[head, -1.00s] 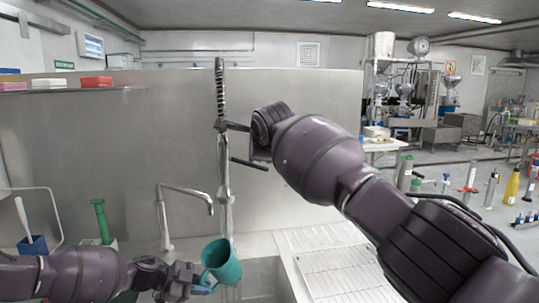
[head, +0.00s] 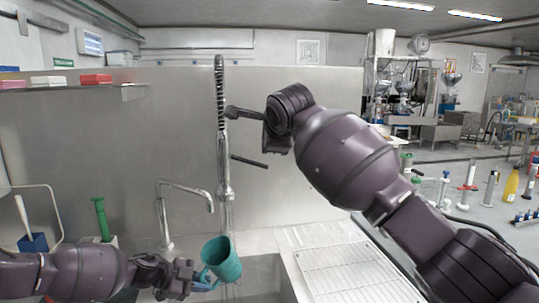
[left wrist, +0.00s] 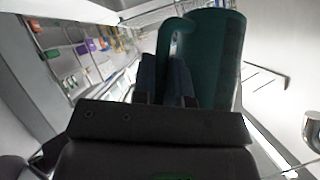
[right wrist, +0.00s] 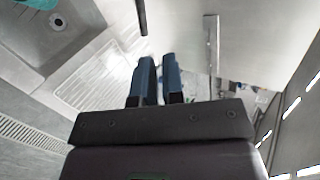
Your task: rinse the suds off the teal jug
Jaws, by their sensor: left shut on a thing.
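The teal jug (head: 222,262) hangs tilted over the sink, under the spray tap (head: 226,192); faint streaks like water run from the tap's head to the jug. I cannot make out suds on it. My left gripper (head: 203,285) is shut on the jug's handle; the jug fills much of the left wrist view (left wrist: 215,60). My right gripper (head: 232,112) is up beside the tap's spring hose, above the tap's dark lever (head: 249,161) and apart from it. In the right wrist view its fingers (right wrist: 160,62) have a narrow empty gap.
A second, curved faucet (head: 187,188) stands left of the spray tap. A ribbed drainboard (head: 350,270) lies right of the sink (head: 268,275). A green-handled brush (head: 101,218) and a blue holder (head: 34,243) are at left. A steel back wall stands behind.

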